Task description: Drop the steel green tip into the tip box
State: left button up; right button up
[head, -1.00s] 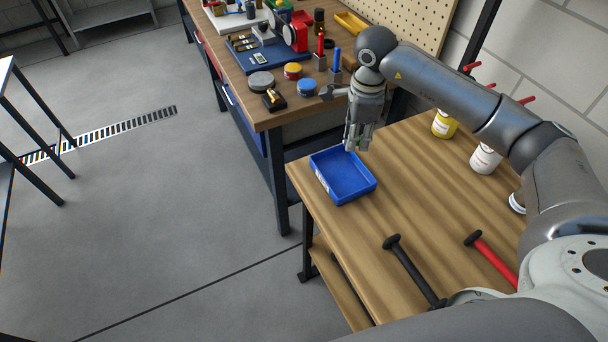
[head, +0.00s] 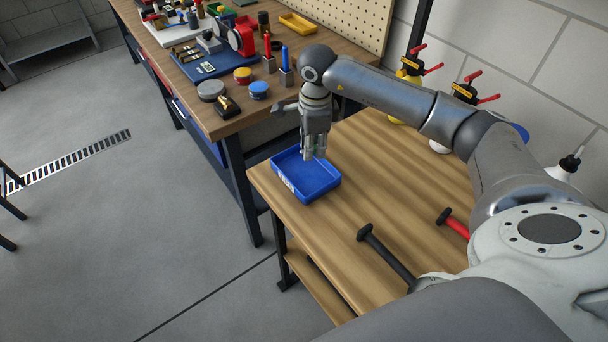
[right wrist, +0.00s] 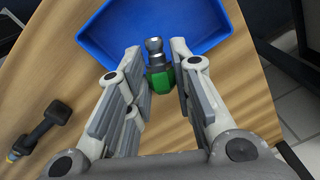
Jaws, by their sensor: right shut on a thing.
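The tip box is a blue open tray (head: 318,191) on the near wooden table, close to its left corner; it also shows at the top of the right wrist view (right wrist: 100,40). My right gripper (head: 314,156) points down over the back part of the tray. It is shut on the steel green tip (right wrist: 160,78), which has a green hexagonal body and a silver stepped end. In the right wrist view the silver end overlaps the tray's near edge. The tip is too small to make out in the head view. My left gripper is not in view.
A black-handled hammer (head: 385,255) and a red-handled one (head: 452,222) lie on the table's near part. A workbench (head: 240,122) with tins and a blue mat is behind. The table's middle is clear.

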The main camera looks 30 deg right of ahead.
jog(key=o, duration=1)
jog(key=shift+r, duration=0.1)
jog(key=r, duration=1.2)
jog(key=shift+s+a, duration=0.15)
jog(key=shift+s, duration=0.2)
jog(key=shift+f, duration=0.1)
